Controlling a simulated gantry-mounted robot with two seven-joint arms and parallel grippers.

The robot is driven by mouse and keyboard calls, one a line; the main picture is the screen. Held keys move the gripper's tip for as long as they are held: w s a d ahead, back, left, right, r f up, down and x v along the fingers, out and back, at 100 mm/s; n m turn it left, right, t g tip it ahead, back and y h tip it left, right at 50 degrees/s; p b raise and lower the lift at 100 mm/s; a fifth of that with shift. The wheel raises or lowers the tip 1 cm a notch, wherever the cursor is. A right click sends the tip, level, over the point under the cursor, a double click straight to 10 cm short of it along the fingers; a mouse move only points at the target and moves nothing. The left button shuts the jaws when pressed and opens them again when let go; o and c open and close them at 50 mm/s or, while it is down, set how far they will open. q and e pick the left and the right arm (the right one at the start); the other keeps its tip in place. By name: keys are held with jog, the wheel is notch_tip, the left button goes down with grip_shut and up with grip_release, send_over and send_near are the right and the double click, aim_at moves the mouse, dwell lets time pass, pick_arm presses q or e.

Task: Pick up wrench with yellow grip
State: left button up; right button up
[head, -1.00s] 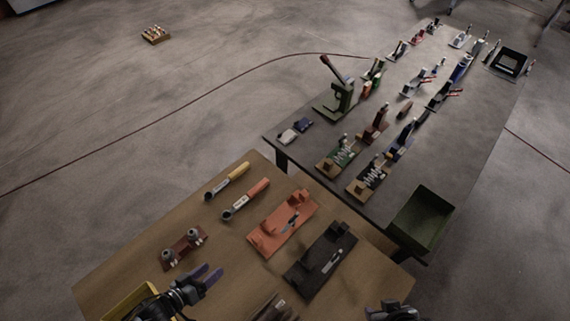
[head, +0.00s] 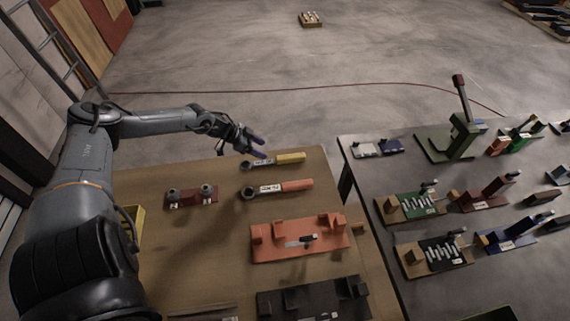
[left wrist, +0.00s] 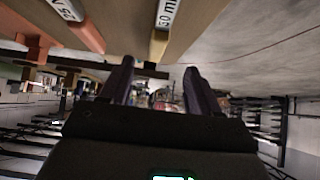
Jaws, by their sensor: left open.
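The wrench with the yellow grip (head: 290,158) lies on the wooden table near its far edge, its dark head end to the left and its grip to the right. My left gripper (head: 259,146) is open and empty, just above and behind the wrench's head end. In the left wrist view the open fingers (left wrist: 158,80) show with nothing between them, and part of the yellow-grip wrench (left wrist: 162,30) with its white label shows beyond them. My right gripper is not in view.
A wrench with a red-orange grip (head: 280,187) lies parallel, just nearer. A red holder with two round parts (head: 192,198) is to the left. An orange fixture (head: 300,240) and a black fixture (head: 312,300) lie nearer. A dark table (head: 365,185) stands right.

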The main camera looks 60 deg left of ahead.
aim_at(282, 157)
pick_arm(q)
jog(key=b+x, duration=0.1)
jog(key=x, duration=0.2)
jog(key=shift+f+b, duration=0.1)
jog(key=shift+b, duration=0.2)
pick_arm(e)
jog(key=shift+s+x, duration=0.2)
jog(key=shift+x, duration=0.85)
pick_arm(q)
jog(key=shift+w+d+f+b, duration=0.3)
jog(key=shift+w+f, duration=0.15)
jog(key=shift+w, duration=0.1)
jog(key=shift+b+x, duration=0.45)
jog(key=shift+x, duration=0.35)
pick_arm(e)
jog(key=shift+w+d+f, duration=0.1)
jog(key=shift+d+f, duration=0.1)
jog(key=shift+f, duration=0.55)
pick_arm(q)
jog(key=shift+w+r+b+x, duration=0.15)
jog(key=shift+b+x, duration=0.15)
jog(key=shift+x, duration=0.55)
jog(key=shift+w+r+b+x, duration=0.1)
jog(key=shift+b+x, duration=0.2)
jog(key=shift+x, duration=0.6)
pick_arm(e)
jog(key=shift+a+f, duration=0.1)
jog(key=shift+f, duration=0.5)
pick_arm(q)
jog(key=shift+d, duration=0.1)
